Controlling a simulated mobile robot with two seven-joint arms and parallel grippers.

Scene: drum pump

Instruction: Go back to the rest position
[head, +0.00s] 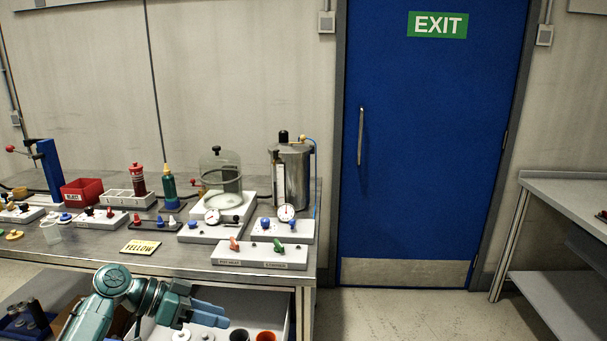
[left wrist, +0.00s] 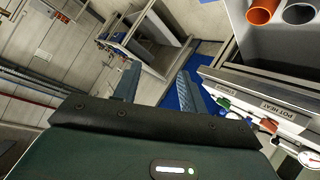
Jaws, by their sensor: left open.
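My left gripper (head: 218,314) is in front of the bench's front edge, low in the head view, with its blue-grey fingers pointing right. In the left wrist view the two fingers of my left gripper (left wrist: 157,82) stand apart with nothing between them. The gripper touches none of the bench equipment. My right gripper is in neither view.
The metal bench (head: 100,250) carries a steel pot (head: 292,180), a glass bell jar (head: 219,185), a white switch panel (head: 262,254) and a YELLOW card (head: 141,247). An open drawer (head: 212,326) lies below. The blue exit door (head: 430,150) has clear floor before it.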

